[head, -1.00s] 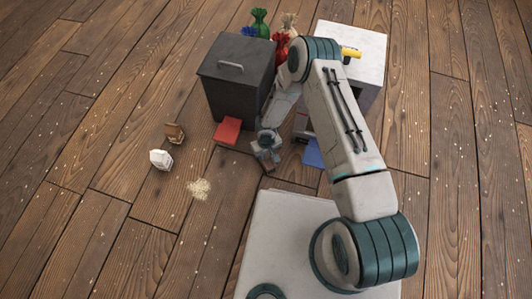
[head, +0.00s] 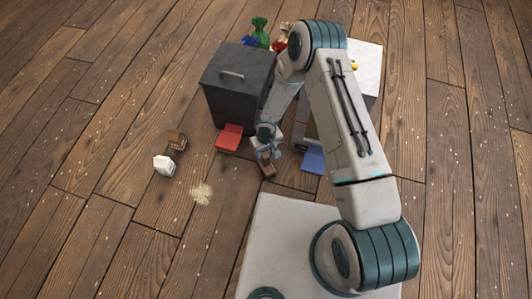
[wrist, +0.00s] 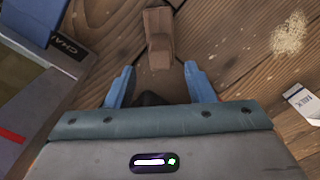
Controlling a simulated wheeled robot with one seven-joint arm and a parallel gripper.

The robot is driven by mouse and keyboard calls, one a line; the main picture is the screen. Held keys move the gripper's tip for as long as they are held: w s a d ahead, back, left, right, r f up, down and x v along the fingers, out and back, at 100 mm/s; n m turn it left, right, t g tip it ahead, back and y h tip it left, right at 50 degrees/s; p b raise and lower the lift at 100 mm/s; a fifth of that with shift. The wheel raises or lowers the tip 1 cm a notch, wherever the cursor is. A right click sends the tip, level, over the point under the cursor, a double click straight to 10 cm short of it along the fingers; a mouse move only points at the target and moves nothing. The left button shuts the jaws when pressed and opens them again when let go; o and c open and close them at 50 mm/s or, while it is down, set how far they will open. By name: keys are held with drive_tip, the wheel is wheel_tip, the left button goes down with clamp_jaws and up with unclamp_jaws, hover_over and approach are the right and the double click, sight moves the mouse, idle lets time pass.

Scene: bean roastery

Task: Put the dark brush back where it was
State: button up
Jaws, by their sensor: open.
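The dark brush is most likely the brown, blocky piece (wrist: 158,40) on the wooden floor, just beyond my fingertips in the wrist view. Its bristles cannot be made out. A brown piece also shows just below my gripper in the head view (head: 267,169). My gripper (wrist: 160,78) is open, with its two blue fingers apart and nothing clearly between them. In the head view my gripper (head: 268,150) is low, near the floor, between the red pad and the blue pad. A dark shape at the base of the fingers is too hidden to name.
A dark lidded bin (head: 237,90) stands behind the red pad (head: 229,138). A blue pad (head: 312,160) lies to the right, before a white-topped cabinet (head: 368,62). A pale heap (head: 201,193), a white item (head: 163,166) and a brown item (head: 177,140) are on the left floor.

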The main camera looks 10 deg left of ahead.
drive_tip(key=shift+r+p, duration=0.3)
drive_tip(key=shift+r, duration=1.2)
drive_tip(key=w+d+r+m+t+h, duration=0.1)
drive_tip(key=w+d+r, duration=0.1)
drive_tip(key=d+r, duration=0.45)
drive_tip(key=w+d+r+m+h, duration=0.15)
drive_tip(key=d+r, duration=0.25)
drive_tip(key=r, duration=0.6)
drive_tip(key=w+d+r+m+t, duration=0.1)
drive_tip(key=w+d+r, duration=0.3)
drive_tip(key=r, duration=0.5)
drive_tip(key=s+d+r+m, duration=0.3)
drive_tip(key=s+d+r, duration=0.6)
drive_tip(key=r, duration=0.4)
drive_tip(key=s+d+r+m+y, duration=0.1)
drive_tip(key=s+d+r+y, duration=0.1)
drive_tip(key=s+r, duration=0.4)
drive_tip(key=s, duration=0.5)
drive_tip(key=shift+s+g, duration=0.2)
drive_tip(key=shift+g, duration=0.2)
drive_tip(key=shift+a+m+y, duration=0.1)
drive_tip(key=shift+m+y, duration=0.15)
